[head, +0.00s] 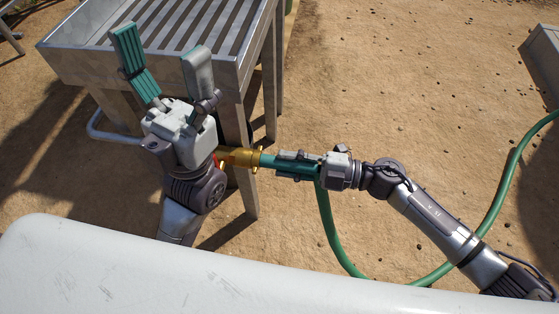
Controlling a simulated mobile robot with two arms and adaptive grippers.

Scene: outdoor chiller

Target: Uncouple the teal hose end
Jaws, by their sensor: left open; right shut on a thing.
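My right gripper (284,164) is shut on the teal hose end (268,162), side-on from the right. A brass coupling (242,157) is just left of the gripper, in line with the hose end, with a bit of red (217,162) beside it. The hose end meets the brass piece; I cannot see any gap. My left gripper (160,45) is open and empty, its two teal-padded fingers spread and pointing up over the metal table's front edge. Its wrist hides what lies left of the brass coupling.
A metal slatted table (75,55) stands at upper left, its legs close behind the coupling. A green hose (331,235) loops from the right gripper across the sandy ground to the right. A pale surface (150,270) fills the bottom. A grey box edge (540,60) is at right.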

